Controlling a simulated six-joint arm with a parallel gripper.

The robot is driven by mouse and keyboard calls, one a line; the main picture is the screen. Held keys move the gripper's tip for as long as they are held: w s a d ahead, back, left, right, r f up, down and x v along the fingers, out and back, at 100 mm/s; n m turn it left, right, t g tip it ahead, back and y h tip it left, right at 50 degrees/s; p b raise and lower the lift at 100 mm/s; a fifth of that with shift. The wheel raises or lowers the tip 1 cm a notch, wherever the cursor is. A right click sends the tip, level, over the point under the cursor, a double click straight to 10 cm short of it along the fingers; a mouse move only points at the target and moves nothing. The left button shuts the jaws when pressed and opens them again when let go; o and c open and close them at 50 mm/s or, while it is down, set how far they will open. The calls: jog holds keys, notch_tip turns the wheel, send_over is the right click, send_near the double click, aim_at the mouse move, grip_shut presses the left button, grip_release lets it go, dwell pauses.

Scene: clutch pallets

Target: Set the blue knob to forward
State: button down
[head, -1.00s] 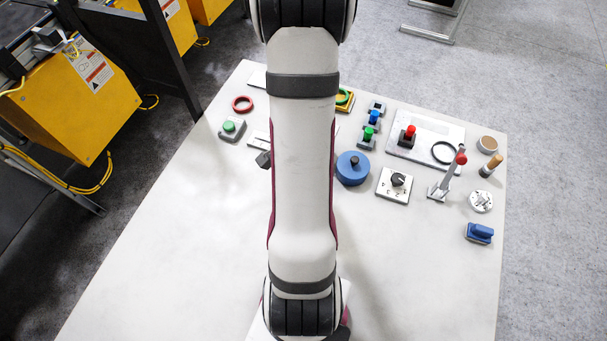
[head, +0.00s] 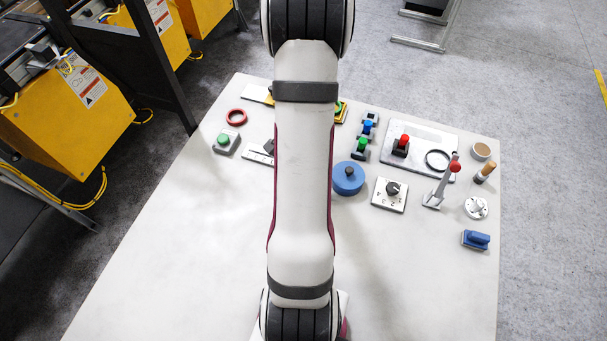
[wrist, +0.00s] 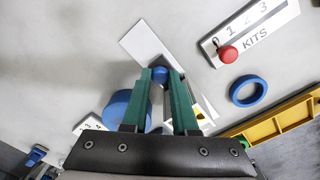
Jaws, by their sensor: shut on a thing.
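In the wrist view my gripper (wrist: 166,76) has its two green fingers closed around a small blue knob (wrist: 160,73). The knob shows between the fingertips, over a white plate (wrist: 143,42). Any marking for forward on that plate cannot be read. The fingers hide the knob's sides, so its exact setting cannot be told. In the head view my arm hides the gripper and this knob.
A blue drum (wrist: 118,107) is close beside the left finger. A KITS plate (wrist: 263,29) with a red knob (wrist: 228,54), a blue ring (wrist: 248,90) and a yellow bar (wrist: 284,118) lie right. The table's front (head: 150,290) is clear.

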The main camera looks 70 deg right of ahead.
jog(key=shift+d, duration=0.3)
jog(key=c, duration=0.7)
grip_release()
notch_tip(320, 180, up, 16)
jog(key=shift+a+f, duration=0.1)
jog(key=w+a+r+n, duration=0.1)
jog(key=w+a+n, duration=0.3)
jog(key=a, duration=0.5)
jog(key=w+a+r+n+y, duration=0.1)
jog(key=w+a+r+n, duration=0.1)
jog(key=a+n, duration=0.45)
jog(key=w+a+r+n, duration=0.1)
jog(key=w+a+n, duration=0.25)
jog(key=a, duration=0.75)
jog(key=s+a+n, duration=0.2)
jog(key=a, duration=0.1)
jog(key=s+a+n, duration=0.2)
jog(key=a+n, duration=0.1)
jog(key=s+a+f+n, duration=0.1)
jog(key=s+a+n, duration=0.1)
jog(key=a, duration=0.1)
jog(key=shift+s+a+f+n+y, duration=0.1)
jog(key=shift+s+a+n+y, duration=0.2)
jog(key=shift+s, duration=0.05)
